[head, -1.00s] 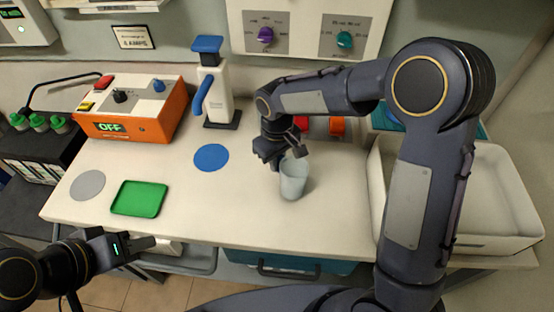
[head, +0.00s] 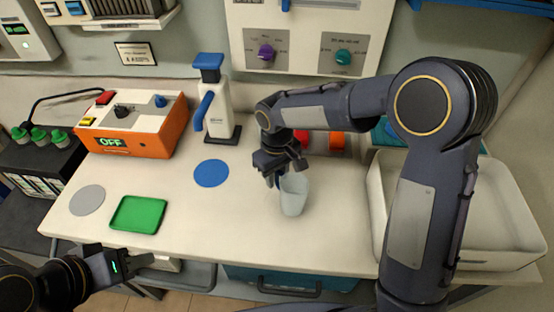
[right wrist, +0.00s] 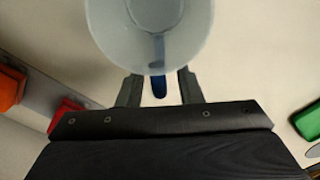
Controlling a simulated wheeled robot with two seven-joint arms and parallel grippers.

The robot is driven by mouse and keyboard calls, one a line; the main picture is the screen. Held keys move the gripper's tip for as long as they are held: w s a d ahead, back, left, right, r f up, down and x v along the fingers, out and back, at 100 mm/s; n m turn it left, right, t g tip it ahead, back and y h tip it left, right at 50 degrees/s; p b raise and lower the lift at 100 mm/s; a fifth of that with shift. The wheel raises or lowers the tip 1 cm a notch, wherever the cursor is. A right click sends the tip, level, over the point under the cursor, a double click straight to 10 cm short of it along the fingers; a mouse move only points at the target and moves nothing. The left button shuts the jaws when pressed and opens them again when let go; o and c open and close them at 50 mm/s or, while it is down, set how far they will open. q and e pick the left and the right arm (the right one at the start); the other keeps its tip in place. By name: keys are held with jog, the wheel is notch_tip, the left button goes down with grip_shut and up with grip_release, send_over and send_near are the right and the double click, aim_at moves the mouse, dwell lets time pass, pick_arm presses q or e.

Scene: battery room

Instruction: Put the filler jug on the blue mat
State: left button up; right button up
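The filler jug (head: 294,196) is a pale, translucent vessel standing upright on the white bench, right of the round blue mat (head: 211,173). The mat lies flat and bare. My right gripper (head: 279,174) is at the jug's back-left side. In the right wrist view the jug (right wrist: 150,30) shows its blue handle (right wrist: 159,82) between the two fingers of my right gripper (right wrist: 160,90). There are gaps on both sides of the handle, so the gripper is open around it. My left gripper (head: 143,261) is low at the bench's front left, empty; its finger opening is unclear.
A green tray (head: 138,215) and a grey disc (head: 87,200) lie at left. An orange box (head: 140,135) and a white bottle-like device with blue handle (head: 217,110) stand behind. A white basin (head: 460,258) is at right. The bench between jug and mat is clear.

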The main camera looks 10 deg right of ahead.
notch_tip(320, 180, up, 10)
jog(key=shift+d+r, duration=0.1)
jog(key=shift+r, duration=0.5)
jog(key=s+d+r+m+t+y, duration=0.1)
jog(key=s+d+m+t, duration=0.1)
jog(key=s+d, duration=0.4)
jog(key=s+d+m+t+y, duration=0.2)
jog(key=s+d, duration=0.4)
jog(key=s, duration=0.6)
jog(key=shift+r+m+y, duration=0.3)
jog(key=shift+r+m, duration=0.05)
jog(key=shift+m, duration=0.45)
jog(key=shift+o, duration=0.6)
jog(key=shift+m+t, duration=0.8)
jog(key=shift+m, duration=0.1)
jog(key=s+f, duration=0.1)
jog(key=s, duration=0.1)
jog(key=s+f, duration=0.1)
jog(key=s, duration=0.1)
jog(key=shift+s+f, duration=0.15)
jog(key=shift+f, duration=0.05)
jog(key=shift+s+f, duration=0.15)
